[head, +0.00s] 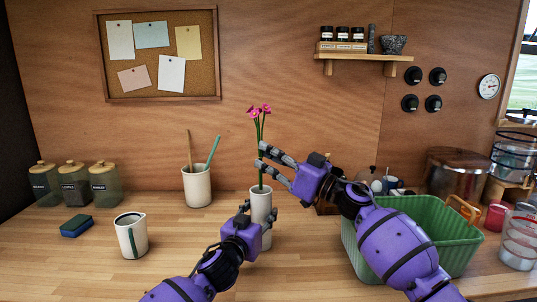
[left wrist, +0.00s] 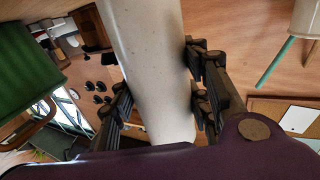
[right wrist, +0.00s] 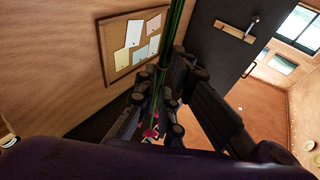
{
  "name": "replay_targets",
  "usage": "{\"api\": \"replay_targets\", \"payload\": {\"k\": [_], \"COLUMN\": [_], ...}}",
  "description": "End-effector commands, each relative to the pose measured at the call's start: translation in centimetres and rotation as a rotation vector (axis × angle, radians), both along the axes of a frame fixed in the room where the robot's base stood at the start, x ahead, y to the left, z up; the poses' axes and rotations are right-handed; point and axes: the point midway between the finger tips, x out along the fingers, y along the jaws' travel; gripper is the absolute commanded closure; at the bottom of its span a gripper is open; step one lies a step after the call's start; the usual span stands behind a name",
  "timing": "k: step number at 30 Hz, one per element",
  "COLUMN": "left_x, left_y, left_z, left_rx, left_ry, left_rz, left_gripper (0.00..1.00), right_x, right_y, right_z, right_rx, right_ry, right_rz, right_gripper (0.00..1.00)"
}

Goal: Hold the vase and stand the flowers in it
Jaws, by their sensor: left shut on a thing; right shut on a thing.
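The white vase (head: 260,207) stands upright on the wooden counter, and its pale body fills the middle of the left wrist view (left wrist: 145,60). My left gripper (head: 258,213) is shut around the vase from the front, a finger on each side. The pink flowers (head: 260,110) on green stems are upright above the vase. My right gripper (head: 268,162) is shut on the stems, which also run between its fingers in the right wrist view (right wrist: 172,45). The lower stem ends meet the vase mouth in the head view; how deep they reach inside is hidden.
A utensil crock (head: 197,187) stands behind and left of the vase. A white jug (head: 131,236), a blue sponge (head: 76,226) and several lidded jars (head: 75,184) are further left. A green dish tub (head: 455,235) sits right, under my right arm.

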Motion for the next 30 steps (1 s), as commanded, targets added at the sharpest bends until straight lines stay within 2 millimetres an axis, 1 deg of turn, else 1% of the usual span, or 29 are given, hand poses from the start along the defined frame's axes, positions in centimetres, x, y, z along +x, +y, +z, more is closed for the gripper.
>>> {"api": "replay_targets", "payload": {"k": [13, 30], "left_x": [0.0, 0.0], "left_y": [0.0, 0.0], "left_z": [0.0, 0.0], "left_rx": [0.000, 0.000], "left_ry": [0.000, 0.000], "left_rz": [0.000, 0.000], "left_gripper": [0.93, 0.93], "right_x": [0.0, 0.0], "right_y": [0.0, 0.0], "right_z": [-1.7, -2.2], "right_rx": [0.001, 0.000], "right_ry": [0.001, 0.000], "right_rz": [0.000, 0.000], "right_gripper": [1.00, 1.00]}}
